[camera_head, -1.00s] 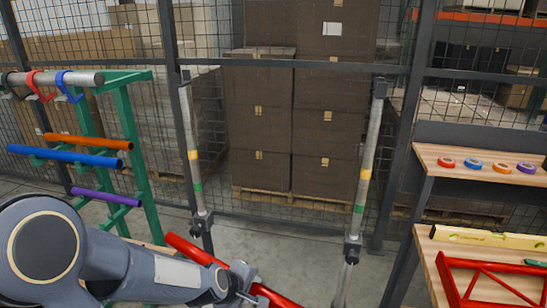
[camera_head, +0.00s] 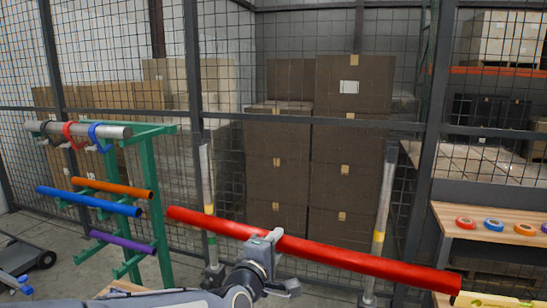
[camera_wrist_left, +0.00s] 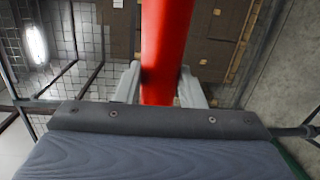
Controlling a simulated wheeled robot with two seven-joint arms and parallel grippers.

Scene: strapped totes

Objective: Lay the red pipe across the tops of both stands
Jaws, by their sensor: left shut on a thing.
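The long red pipe (camera_head: 330,255) is held in the air, sloping down to the right in the head view. My left gripper (camera_head: 276,252) is shut on it near its middle. In the left wrist view the pipe (camera_wrist_left: 165,50) runs between the two pale fingers (camera_wrist_left: 160,88). The left stand (camera_head: 206,180) and right stand (camera_head: 384,200) are upright grey posts with coloured bands. The pipe passes in front of both in the picture, with their tops showing above it. I cannot tell the depth gap. My right gripper is not in view.
A green rack (camera_head: 160,205) with orange, blue and purple pipes stands at left. A wooden shelf (camera_head: 455,213) with coloured tape rolls is at right, close to the pipe's right end in the picture. Mesh fencing and stacked boxes (camera_head: 350,170) are behind.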

